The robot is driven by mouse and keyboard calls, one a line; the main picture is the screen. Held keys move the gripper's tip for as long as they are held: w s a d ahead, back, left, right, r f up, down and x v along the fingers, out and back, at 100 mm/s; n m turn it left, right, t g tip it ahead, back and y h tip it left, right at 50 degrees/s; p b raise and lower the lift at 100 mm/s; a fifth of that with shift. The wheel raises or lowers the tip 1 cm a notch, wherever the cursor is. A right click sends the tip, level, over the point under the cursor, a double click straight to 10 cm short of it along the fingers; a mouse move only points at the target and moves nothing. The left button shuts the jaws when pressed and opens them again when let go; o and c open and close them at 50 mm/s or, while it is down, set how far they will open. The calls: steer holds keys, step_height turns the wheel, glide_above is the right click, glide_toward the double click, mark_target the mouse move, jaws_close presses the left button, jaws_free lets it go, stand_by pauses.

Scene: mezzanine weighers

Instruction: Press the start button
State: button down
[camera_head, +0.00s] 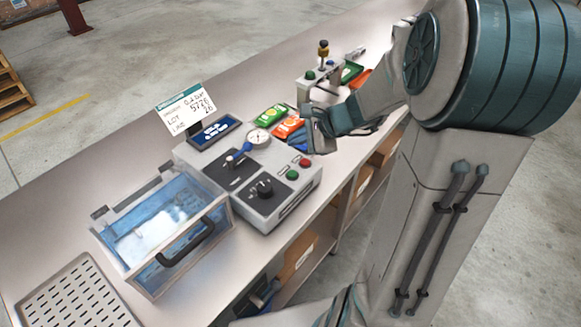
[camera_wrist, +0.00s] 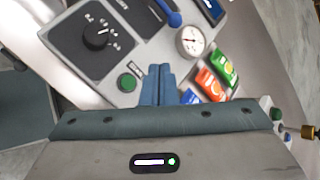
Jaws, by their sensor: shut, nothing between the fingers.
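A grey control box (camera_head: 262,214) stands on the bench with a green button (camera_head: 292,174) and a red button (camera_head: 305,162) on its right part. Their labels are too small to read, so I cannot tell which is marked start. The green button also shows in the wrist view (camera_wrist: 128,83), just left of my fingers. The red button is not visible there. My gripper (camera_head: 314,146) is shut and empty, above the right end of the box near the red button. Its fingers (camera_wrist: 158,72) point at the panel. I see no contact with the green button.
The box carries a black dial (camera_head: 264,188), a blue-handled lever (camera_head: 238,156) and a gauge (camera_head: 257,136). A clear chamber (camera_head: 160,235) stands left, a sign (camera_head: 185,108) behind. Green (camera_head: 271,114) and orange (camera_head: 287,128) packets lie near my gripper. Another device (camera_head: 322,76) stands beyond.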

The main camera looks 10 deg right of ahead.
mark_target(296, 174)
steer(key=shift+f, duration=0.1)
step_height(296, 174, down, 9)
steer(key=b, duration=0.7)
steer(key=shift+b, duration=0.3)
stand_by(1.7)
steer(key=shift+f+b, duration=0.25)
steer(key=shift+b, duration=0.25)
steer(key=shift+f+b, duration=0.4)
steer(key=shift+b, duration=0.05)
stand_by(0.6)
steer(key=shift+r, duration=0.1)
steer(key=shift+r+p, duration=0.6)
steer(key=shift+r, duration=0.15)
